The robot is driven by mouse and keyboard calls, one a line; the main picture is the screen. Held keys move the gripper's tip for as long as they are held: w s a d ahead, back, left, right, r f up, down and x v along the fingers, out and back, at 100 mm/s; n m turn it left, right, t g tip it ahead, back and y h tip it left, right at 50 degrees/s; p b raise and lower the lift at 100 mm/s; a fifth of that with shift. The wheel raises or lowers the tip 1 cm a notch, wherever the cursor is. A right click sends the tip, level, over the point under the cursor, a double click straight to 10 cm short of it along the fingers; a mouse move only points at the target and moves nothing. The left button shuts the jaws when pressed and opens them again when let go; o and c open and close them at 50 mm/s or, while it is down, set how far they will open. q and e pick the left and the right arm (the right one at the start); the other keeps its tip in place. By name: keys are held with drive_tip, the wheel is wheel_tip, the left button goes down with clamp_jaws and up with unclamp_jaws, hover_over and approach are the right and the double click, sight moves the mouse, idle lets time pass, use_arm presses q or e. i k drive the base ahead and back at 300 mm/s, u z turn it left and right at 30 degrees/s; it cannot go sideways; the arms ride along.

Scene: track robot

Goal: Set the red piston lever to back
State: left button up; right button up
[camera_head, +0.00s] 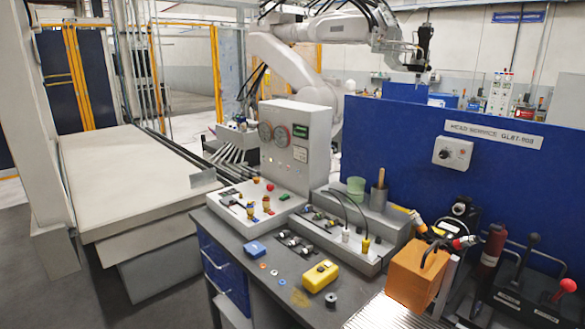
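I cannot tell which position the red lever is set to. Neither my left nor my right gripper is in view.
An orange box (418,272) and a dark red cylinder (492,250) stand left of the levers. A blue panel (480,170) rises behind. The bench holds a yellow box (320,276) and a button console (249,205). A white industrial arm (300,75) stands behind.

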sight(567, 285)
drive_tip(key=z, duration=2.8)
drive_tip(key=k, duration=0.5)
drive_tip(key=u, duration=0.05)
